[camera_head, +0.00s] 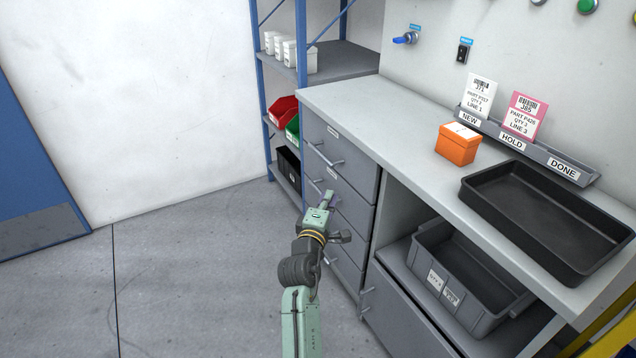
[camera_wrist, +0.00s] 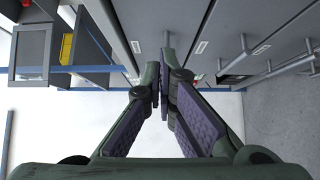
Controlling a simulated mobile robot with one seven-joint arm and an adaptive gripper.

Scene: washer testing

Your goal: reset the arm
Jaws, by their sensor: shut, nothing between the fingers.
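My arm reaches up from the bottom of the head view, in front of the grey drawer cabinet (camera_head: 342,165). My gripper (camera_head: 328,196) is near the cabinet's drawer handles; whether it touches one cannot be told. In the wrist view my gripper (camera_wrist: 162,92) shows two fingers with purple pads, their tips together and nothing between them. The drawers look closed in the head view. The drawer fronts and their handles (camera_wrist: 262,48) also show at the upper right of the wrist view.
The worktop (camera_head: 400,120) holds an orange box (camera_head: 457,144), a card rack (camera_head: 530,149) with two cards, and a black tray (camera_head: 500,190). A grey bin (camera_head: 440,262) sits on the shelf below. A blue-framed shelf (camera_head: 272,90) stands behind. The floor (camera_head: 180,270) on the left is clear.

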